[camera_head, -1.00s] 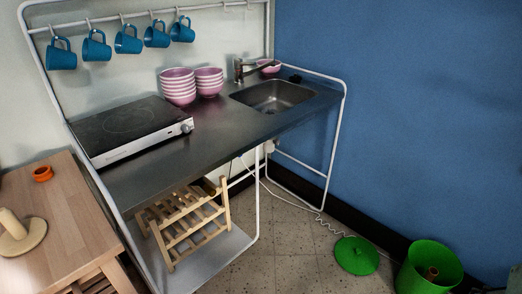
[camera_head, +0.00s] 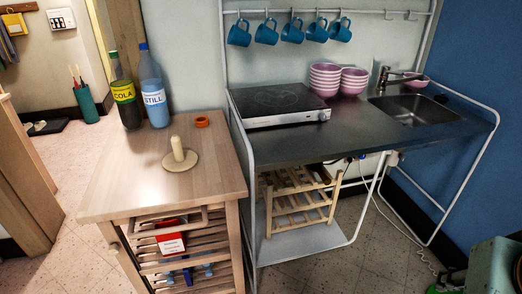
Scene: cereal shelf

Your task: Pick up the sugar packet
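A red and white packet (camera_head: 171,237) sits on the slatted shelf of the wooden cart, just below its top, partly behind the front rail. It may be the sugar packet, but its print is too small to read. No other packet that could be sugar is clear to me. My gripper is not in view.
The wooden cart top (camera_head: 215,165) holds a cola bottle (camera_head: 125,95), a water bottle (camera_head: 155,90), a wooden holder (camera_head: 179,155) and an orange ring (camera_head: 201,121). The sink counter (camera_head: 300,145) stands to the right. Tiled floor (camera_head: 70,170) lies open at left.

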